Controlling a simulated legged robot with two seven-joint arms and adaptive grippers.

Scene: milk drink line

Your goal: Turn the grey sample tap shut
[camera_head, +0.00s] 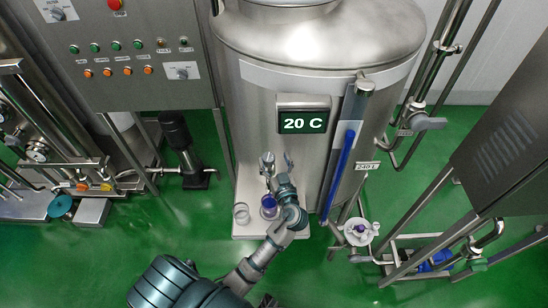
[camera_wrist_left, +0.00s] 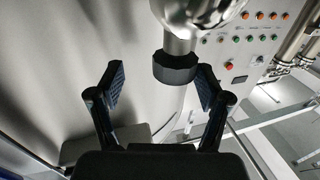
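The sample tap (camera_head: 267,160) sits low on the front of the steel tank. In the left wrist view it shows as a shiny metal body with a dark grey knob (camera_wrist_left: 176,68) at its end. My left gripper (camera_head: 279,173) is close to the tap in the head view, its fingers small and hard to make out. In the left wrist view my left gripper (camera_wrist_left: 162,76) is open, with two dark padded fingers apart. The knob appears between them, nearer the right finger; I cannot tell whether it touches. My right gripper is not in view.
A clear cup (camera_head: 241,213) and a cup with purple in it (camera_head: 268,206) stand on a pale platform (camera_head: 248,232) below the tap. The tank (camera_head: 250,105) carries a "20 C" display (camera_head: 303,121) and a blue level tube (camera_head: 340,168). Pipes and a steel cabinet (camera_head: 510,135) stand at right.

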